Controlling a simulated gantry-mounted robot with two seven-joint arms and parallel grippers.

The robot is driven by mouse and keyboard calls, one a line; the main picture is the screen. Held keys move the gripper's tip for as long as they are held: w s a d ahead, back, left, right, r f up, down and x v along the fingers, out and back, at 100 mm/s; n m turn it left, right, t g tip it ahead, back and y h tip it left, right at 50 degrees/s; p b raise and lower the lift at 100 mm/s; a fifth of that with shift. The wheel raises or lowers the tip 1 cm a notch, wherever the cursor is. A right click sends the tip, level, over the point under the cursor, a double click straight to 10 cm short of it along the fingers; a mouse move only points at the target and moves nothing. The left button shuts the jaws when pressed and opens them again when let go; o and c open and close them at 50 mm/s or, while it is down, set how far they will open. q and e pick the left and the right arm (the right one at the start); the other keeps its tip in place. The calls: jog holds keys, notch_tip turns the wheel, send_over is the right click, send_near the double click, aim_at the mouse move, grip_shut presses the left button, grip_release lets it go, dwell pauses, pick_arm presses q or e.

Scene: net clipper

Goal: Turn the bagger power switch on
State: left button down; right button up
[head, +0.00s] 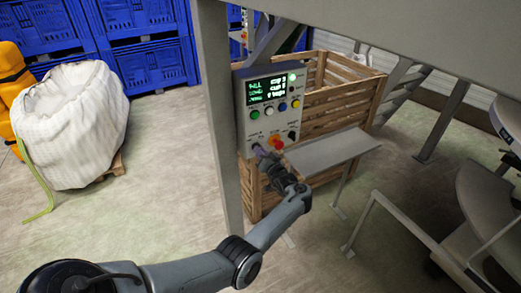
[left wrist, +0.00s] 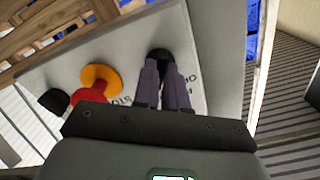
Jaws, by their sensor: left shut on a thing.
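The grey control box (head: 245,122) of the bagger is mounted on a steel post. In the left wrist view, a round black switch knob (left wrist: 158,53) sits on the panel (left wrist: 205,45), with partly covered lettering beside it. My left gripper (head: 260,153) is at the lower left of the box. In the left wrist view its two purple-grey fingers (left wrist: 163,68) are shut on the black knob and hide part of it. Which way the knob points cannot be told. My right gripper is not in view.
A red stop button (head: 276,144) with a yellow base is beside the gripped knob, and another black knob (head: 291,135) is farther right. A wooden crate (head: 345,101) stands behind.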

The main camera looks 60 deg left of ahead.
pick_arm(q)
jog(key=shift+m+p, duration=0.45)
jog(key=shift+m, duration=0.85)
jog(key=c, duration=1.2)
grip_release()
jog(key=d, duration=0.7)
jog(key=s+d+p, duration=0.1)
jog(key=d, duration=0.2)
jog(key=shift+d, duration=0.4)
